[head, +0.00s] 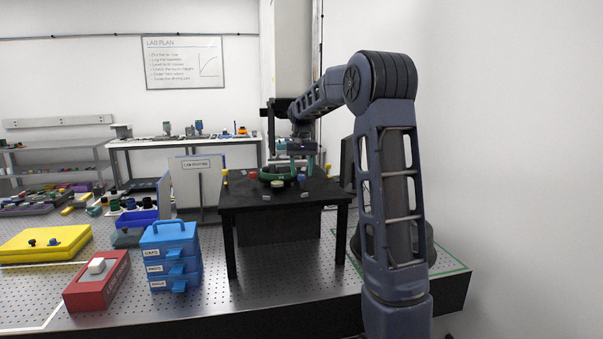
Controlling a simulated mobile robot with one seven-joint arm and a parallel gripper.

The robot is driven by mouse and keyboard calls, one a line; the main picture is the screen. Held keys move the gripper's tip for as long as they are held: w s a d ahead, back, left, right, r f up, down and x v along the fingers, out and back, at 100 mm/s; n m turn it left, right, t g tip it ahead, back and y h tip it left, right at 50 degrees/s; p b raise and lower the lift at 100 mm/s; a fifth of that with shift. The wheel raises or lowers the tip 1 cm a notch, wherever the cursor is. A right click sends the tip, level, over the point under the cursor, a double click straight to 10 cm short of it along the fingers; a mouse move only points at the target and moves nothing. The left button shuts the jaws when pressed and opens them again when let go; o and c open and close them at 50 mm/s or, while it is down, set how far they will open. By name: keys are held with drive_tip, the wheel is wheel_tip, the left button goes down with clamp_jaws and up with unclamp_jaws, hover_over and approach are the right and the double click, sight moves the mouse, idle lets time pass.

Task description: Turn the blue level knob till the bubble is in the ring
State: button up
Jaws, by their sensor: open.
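A small blue knob (301,177) stands at the right of a green round part (267,177) on the black table (240,198). My gripper (296,161) is above the table, close over the green part and the blue knob. It is open, but its fingers are small and partly lost against the machine behind. I cannot tell whether it touches anything. The bubble and its ring are too small or hidden to make out.
A red knob (253,174), a cream knob (277,184) and yellow posts (225,173) stand close around the green part. A tall white column (286,50) rises behind. Blue drawers (170,250), a red box (98,280) and a yellow case (45,244) sit at left.

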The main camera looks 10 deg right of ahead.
sight(302, 175)
wheel_tip(302, 175, up, 10)
idle(0.4)
drive_tip(key=shift+s+f, duration=0.1)
drive_tip(key=s+d+f+t, duration=0.1)
drive_tip(key=s+f, duration=0.1)
drive_tip(key=s, duration=0.8)
drive_tip(key=s+d+f+n+t, duration=0.1)
drive_tip(key=s+f, duration=0.1)
drive_tip(key=s, duration=0.8)
drive_tip(key=s+d+f+t, duration=0.1)
drive_tip(key=s+d+f, duration=0.15)
drive_tip(key=s, duration=0.85)
drive_tip(key=s+f+t, duration=0.1)
drive_tip(key=s+f, duration=0.7)
drive_tip(key=s, duration=0.1)
drive_tip(key=shift+t, duration=0.3)
drive_tip(key=shift+s+f, duration=0.1)
